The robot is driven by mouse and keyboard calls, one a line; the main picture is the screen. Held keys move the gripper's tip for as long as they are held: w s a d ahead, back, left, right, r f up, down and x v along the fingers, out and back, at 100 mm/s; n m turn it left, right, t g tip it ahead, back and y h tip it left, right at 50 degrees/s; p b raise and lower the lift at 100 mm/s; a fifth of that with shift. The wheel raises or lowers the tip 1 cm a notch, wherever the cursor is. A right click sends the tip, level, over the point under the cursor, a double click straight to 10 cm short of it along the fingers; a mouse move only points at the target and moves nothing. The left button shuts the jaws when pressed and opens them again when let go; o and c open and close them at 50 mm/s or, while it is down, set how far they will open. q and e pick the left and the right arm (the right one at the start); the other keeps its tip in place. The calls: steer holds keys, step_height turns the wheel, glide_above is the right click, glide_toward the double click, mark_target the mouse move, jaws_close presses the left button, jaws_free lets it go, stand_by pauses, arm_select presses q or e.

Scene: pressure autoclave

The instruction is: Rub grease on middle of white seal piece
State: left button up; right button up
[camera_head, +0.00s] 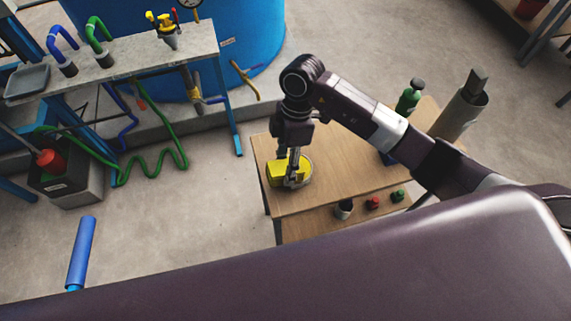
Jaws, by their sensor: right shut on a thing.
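My right gripper (293,180) points down over the near left part of the wooden table (330,190). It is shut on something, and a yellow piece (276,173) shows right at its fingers. I cannot make out any grease. My left gripper is not in view.
A green bottle (408,98) and a grey cylinder (460,113) stand toward the table's right side. A small dark cup (343,209), a red item (372,202) and a green item (397,196) sit low at the near side. A grey bench (130,55) and blue tank (240,45) stand behind left.

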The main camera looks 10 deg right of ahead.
mark_target(283, 169)
steer(key=shift+f+b, duration=0.3)
steer(key=shift+f, duration=0.3)
stand_by(0.5)
stand_by(1.5)
steer(key=shift+p, duration=0.3)
step_height(283, 169, up, 7)
steer(key=p, duration=0.6)
steer(key=shift+p, duration=0.35)
stand_by(0.3)
